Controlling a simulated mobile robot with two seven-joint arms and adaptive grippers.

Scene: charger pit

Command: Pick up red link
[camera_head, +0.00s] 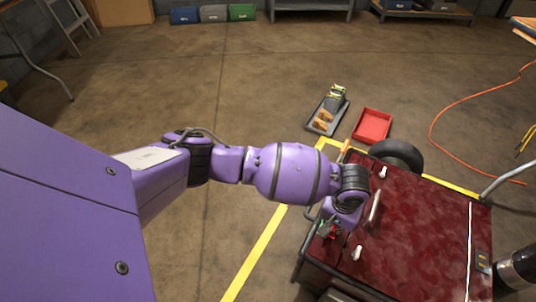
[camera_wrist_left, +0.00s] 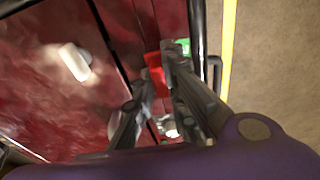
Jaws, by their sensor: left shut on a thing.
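My left gripper (camera_head: 328,232) is at the left edge of a dark red cart (camera_head: 425,235), its fingers pointing down. In the left wrist view the gripper (camera_wrist_left: 158,82) is shut on the red link (camera_wrist_left: 155,72), a small bright red piece between the two grey fingers. The fingers hide part of the link, so its full shape does not show. In the head view the wrist mostly covers that spot.
White handles (camera_head: 357,253) stand on the cart's top. A green piece (camera_wrist_left: 183,46) lies beside the fingers. A red tray (camera_head: 372,125) and a dark tray (camera_head: 326,115) with small parts are on the floor beyond. An orange cable (camera_head: 447,105) lies at the right.

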